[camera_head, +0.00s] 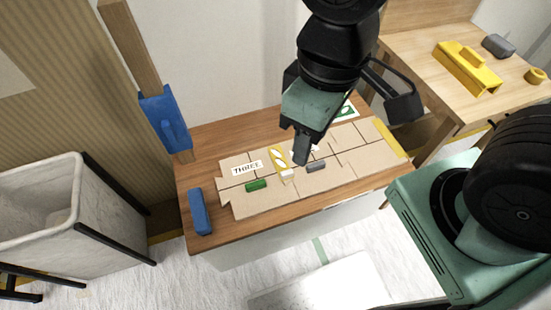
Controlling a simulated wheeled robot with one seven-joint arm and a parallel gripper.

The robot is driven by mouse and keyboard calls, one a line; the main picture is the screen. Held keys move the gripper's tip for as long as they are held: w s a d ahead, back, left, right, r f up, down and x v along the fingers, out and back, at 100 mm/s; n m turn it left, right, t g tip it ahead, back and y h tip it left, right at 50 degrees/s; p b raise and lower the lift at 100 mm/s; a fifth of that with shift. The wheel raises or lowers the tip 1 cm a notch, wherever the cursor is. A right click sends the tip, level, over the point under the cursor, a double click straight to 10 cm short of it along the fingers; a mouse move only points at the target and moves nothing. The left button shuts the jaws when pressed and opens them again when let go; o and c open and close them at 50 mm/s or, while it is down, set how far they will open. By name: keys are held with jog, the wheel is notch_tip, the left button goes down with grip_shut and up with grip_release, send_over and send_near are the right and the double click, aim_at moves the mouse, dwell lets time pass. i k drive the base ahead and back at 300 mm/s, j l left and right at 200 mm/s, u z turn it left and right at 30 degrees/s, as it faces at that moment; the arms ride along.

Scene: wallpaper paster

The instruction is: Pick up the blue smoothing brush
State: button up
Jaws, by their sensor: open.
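A blue oblong block (199,211), which looks like the smoothing brush, lies at the front left corner of the wooden table, beside the flattened cardboard. A second blue piece (166,122) sits around the lower part of a wooden post at the table's back left; I cannot tell whether it is a brush or a bracket.
The cardboard (240,207) bears a green block (256,185), a grey block (316,166) and a yellow-and-white piece (279,158). A whitish bin (60,245) stands left of the table (183,186). A second table (420,58) at the right holds yellow items.

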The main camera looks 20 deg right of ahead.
aim_at(202, 224)
jog(key=k+j+u, duration=0.15)
jog(key=j+u, duration=0.2)
jog(key=j, duration=0.2)
jog(key=j+u, duration=0.35)
jog(key=j, duration=0.2)
jog(key=j+u, duration=0.35)
jog(key=j, duration=0.25)
jog(key=k, duration=0.05)
